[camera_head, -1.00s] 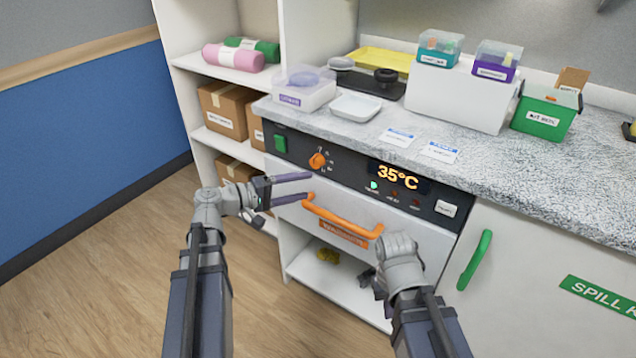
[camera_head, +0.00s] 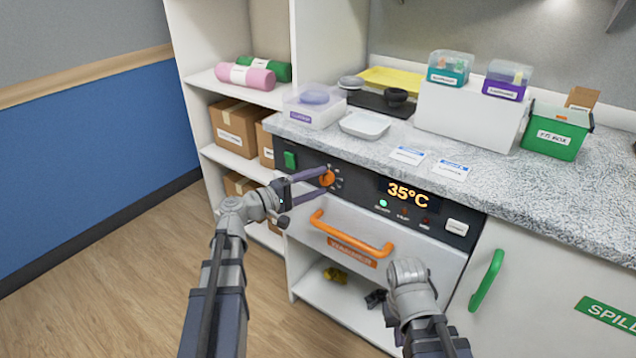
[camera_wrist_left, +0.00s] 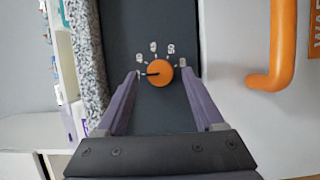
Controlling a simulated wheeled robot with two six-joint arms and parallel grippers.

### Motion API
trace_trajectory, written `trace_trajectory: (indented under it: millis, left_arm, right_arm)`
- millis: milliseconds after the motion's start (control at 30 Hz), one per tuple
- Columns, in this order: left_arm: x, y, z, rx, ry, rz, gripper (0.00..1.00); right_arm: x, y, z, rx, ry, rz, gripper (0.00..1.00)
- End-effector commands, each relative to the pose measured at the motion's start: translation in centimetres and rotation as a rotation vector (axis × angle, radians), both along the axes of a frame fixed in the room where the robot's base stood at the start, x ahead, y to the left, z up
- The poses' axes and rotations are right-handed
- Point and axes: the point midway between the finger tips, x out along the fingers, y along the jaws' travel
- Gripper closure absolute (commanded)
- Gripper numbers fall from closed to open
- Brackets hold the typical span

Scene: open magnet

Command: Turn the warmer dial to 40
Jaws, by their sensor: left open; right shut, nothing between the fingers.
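The orange warmer dial (camera_head: 328,178) is on the dark control panel, left of the display (camera_head: 408,194), which reads 35°C. In the left wrist view the dial (camera_wrist_left: 159,72) has a dark pointer line aimed to the left, with small, unreadable scale marks around it. My left gripper (camera_head: 318,181) is open at the dial. In the left wrist view its two fingers (camera_wrist_left: 160,75) lie on either side of the dial, with a visible gap on each side. My right gripper (camera_head: 375,298) is low in front of the warmer, shut and empty.
The orange drawer handle (camera_head: 350,234) sticks out below the panel, and also shows close by in the left wrist view (camera_wrist_left: 284,45). A green switch (camera_head: 290,160) is left of the dial. The counter edge overhangs above. Open shelves stand to the left.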

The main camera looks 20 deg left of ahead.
Motion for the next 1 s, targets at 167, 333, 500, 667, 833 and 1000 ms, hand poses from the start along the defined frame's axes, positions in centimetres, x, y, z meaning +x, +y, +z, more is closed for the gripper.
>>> trace_trajectory:
  millis: [167,333,500,667,833,1000]
  left_arm:
    - [0.43,-0.41,-0.01,0.0,0.0,0.0,0.3]
    - [0.41,-0.4,-0.01,0.0,0.0,0.0,0.3]
    - [0.39,-0.39,-0.01,0.0,0.0,0.0,0.46]
    - [0.38,-0.39,-0.01,0.0,0.0,0.0,0.64]
    - [0.38,-0.39,-0.02,0.001,0.001,0.0,0.83]
    - [0.38,-0.39,-0.02,0.001,0.001,0.0,1.0]
  right_arm:
    - [0.0,0.0,0.0,0.0,0.0,0.0,1.0]
    - [0.0,0.0,0.0,0.0,0.0,0.0,1.0]
    - [0.0,0.0,0.0,0.0,0.0,0.0,1.0]
    - [0.0,0.0,0.0,0.0,0.0,0.0,1.0]
    - [0.0,0.0,0.0,0.0,0.0,0.0,1.0]
    - [0.0,0.0,0.0,0.0,0.0,0.0,1.0]
